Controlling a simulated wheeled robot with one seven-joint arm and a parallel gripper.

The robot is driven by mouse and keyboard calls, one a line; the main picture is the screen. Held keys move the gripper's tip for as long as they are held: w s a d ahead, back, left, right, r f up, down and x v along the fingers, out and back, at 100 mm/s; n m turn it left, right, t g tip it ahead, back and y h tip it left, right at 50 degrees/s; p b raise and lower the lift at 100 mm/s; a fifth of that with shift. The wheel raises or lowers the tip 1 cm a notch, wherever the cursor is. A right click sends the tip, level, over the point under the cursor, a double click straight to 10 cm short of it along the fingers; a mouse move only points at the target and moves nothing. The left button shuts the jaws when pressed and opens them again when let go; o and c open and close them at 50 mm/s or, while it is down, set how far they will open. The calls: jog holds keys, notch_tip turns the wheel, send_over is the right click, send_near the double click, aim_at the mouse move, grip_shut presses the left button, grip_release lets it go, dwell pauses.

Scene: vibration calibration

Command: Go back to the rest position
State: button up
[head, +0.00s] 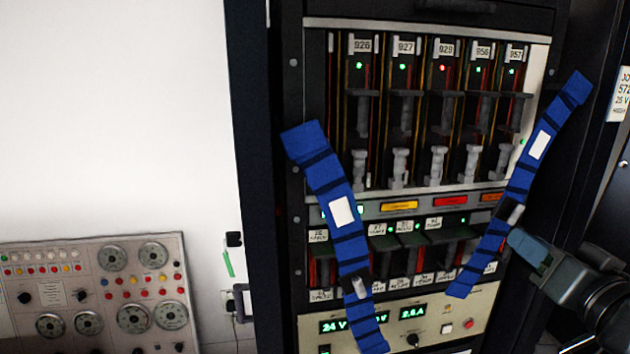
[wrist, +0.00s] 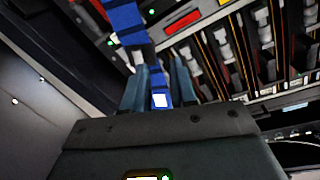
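My gripper (head: 517,236) is at the right of the head view, close to the right blue strap (head: 522,170). It is beside a small grey handle (head: 515,214) on the strap's lower part. In the wrist view, the two fingers of my gripper (wrist: 158,75) stand apart, open. The blue strap (wrist: 126,18) runs down behind and between them in the picture, with a white label (wrist: 160,100) showing in the gap. I see nothing clamped between the fingers. I cannot tell whether a finger touches the strap.
A dark equipment rack (head: 291,230) fills the middle, with several card modules and a lit display panel (head: 478,306). A left blue strap (head: 322,172) crosses its front. A gauge panel (head: 85,278) stands lower left by a white wall (head: 115,120).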

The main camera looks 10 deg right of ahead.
jog(key=s+a+f+n+g, duration=0.1)
jog(key=s+a+f, duration=0.4)
jog(key=s+f, duration=0.3)
jog(key=s+a+f+g, duration=0.1)
jog(key=s+a+f, duration=0.4)
jog(key=s+f, duration=0.3)
jog(key=s+a+n+y, duration=0.1)
jog(key=s+a+n, duration=0.1)
jog(key=s, duration=0.8)
jog(key=s+a+n+g, duration=0.1)
jog(key=s+a+n, duration=0.1)
jog(key=s, duration=0.8)
jog(key=shift+s+a+n+y, duration=0.15)
jog(key=shift+a+n+y, duration=0.25)
jog(key=shift+a, duration=0.25)
jog(key=shift+f, duration=0.1)
